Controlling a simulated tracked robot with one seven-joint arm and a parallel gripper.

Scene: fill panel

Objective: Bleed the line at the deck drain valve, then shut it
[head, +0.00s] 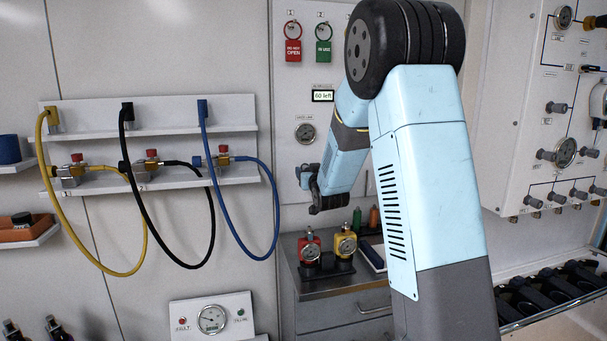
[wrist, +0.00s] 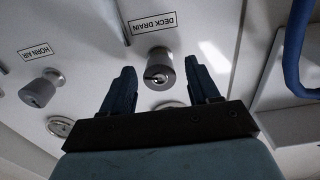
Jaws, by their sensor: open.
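The deck drain valve is a grey round knob (wrist: 158,70) on a pale panel in the wrist view. Its DECK DRAIN label (wrist: 153,22) reads upside down there. My gripper (wrist: 160,66) is open, one dark blue finger on each side of the knob in the picture. I see no finger touching the knob, and I cannot tell how far it reaches between them. In the head view my gripper (head: 307,177) is near the wall panel below a round gauge (head: 305,133). I cannot make out the deck drain knob in that view.
A similar HORN AIR knob (wrist: 42,90) is to the left in the wrist view. A blue hose (wrist: 297,55) hangs at the right, and also shows in the head view (head: 276,205). Red and yellow gauge units (head: 309,250) stand on a cabinet below my gripper.

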